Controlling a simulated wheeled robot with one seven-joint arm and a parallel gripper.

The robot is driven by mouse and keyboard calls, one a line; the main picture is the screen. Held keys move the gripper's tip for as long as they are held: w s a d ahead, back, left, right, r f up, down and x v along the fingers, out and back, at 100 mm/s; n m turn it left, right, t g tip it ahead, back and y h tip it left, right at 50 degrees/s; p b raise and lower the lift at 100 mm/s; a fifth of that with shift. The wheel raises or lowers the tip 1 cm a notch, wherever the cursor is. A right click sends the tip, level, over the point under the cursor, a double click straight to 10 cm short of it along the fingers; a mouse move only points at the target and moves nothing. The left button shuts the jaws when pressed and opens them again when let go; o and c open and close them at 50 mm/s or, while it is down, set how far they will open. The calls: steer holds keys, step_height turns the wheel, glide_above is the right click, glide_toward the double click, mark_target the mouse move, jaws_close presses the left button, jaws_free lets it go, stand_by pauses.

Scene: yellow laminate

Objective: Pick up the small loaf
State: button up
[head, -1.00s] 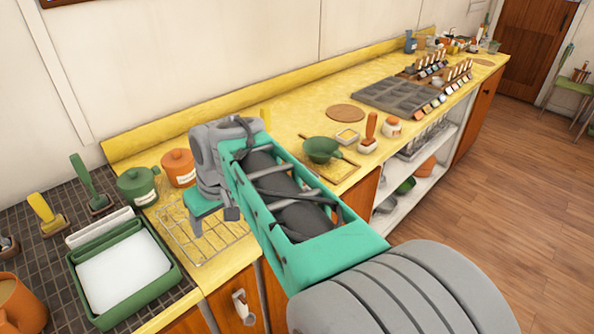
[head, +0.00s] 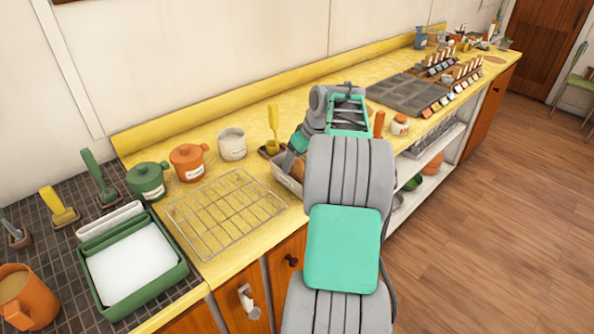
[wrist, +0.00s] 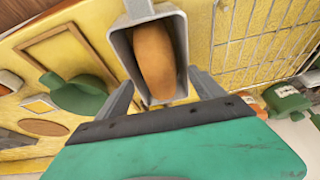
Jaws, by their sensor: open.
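The small loaf (wrist: 154,60) is brown and lies in a grey rectangular tin (wrist: 183,50), seen in the wrist view just beyond my gripper. In the head view the tin (head: 284,176) stands on the yellow counter right of the wire rack, and a bit of the brown loaf (head: 298,168) shows beside my arm. My gripper (wrist: 164,90) is open, with one finger on each side of the tin's near end in the picture. I cannot tell whether the fingers touch the tin. In the head view my arm hides most of this spot.
The wire rack (head: 225,212) lies left of the tin. A white pot (head: 232,144), an orange pot (head: 187,163) and a yellow-handled brush (head: 273,130) stand behind.

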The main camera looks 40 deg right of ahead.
jaws_close()
stand_by(0.8)
steer(key=shift+r, duration=0.1)
